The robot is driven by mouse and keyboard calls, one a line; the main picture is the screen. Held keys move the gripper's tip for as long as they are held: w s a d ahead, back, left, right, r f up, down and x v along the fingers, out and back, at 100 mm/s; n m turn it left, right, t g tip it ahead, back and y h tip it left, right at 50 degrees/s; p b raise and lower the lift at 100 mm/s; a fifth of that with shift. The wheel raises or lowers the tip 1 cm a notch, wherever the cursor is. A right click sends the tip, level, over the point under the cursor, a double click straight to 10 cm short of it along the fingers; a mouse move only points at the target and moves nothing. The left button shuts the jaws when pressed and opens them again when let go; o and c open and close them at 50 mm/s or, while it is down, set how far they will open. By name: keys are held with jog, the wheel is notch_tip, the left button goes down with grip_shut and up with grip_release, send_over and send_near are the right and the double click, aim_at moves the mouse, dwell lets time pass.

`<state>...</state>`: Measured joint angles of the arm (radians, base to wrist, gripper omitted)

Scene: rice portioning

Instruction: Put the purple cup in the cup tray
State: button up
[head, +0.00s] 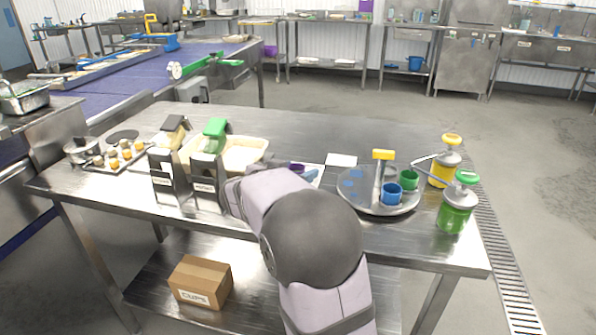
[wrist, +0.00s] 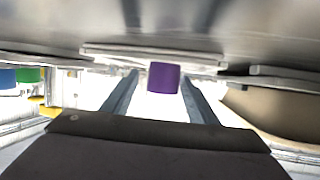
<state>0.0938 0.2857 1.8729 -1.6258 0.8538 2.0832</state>
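The purple cup (head: 297,167) shows in the head view just beyond my arm, partly hidden, by a flat white tray (head: 320,168). In the wrist view the purple cup (wrist: 163,77) appears between the tips of my gripper (wrist: 159,78), with a gap on each side. My gripper is open, and its two blue-grey fingers are apart. In the head view my arm hides most of it. The round grey tray (head: 352,203) with a yellow-topped post stands to the right. It carries a blue cup (head: 391,194) and a green cup (head: 409,179).
A yellow dispenser bottle (head: 444,170) and a green one (head: 455,210) stand right of the round tray. Dark holders (head: 168,178) and a rice container (head: 247,152) stand to the left. A white card (head: 342,160) lies behind. The table's back middle is clear.

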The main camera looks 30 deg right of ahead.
jog(key=shift+s+f, duration=0.2)
jog(key=shift+f, duration=0.6)
jog(key=r+p, duration=0.1)
jog(key=p, duration=0.2)
jog(key=shift+w+r, duration=0.1)
jog(key=shift+a, duration=0.35)
jog(key=v, duration=0.3)
jog(key=b+v, duration=0.1)
jog(key=v, duration=0.7)
jog(key=shift+r+b, duration=0.3)
jog(key=shift+r, duration=0.1)
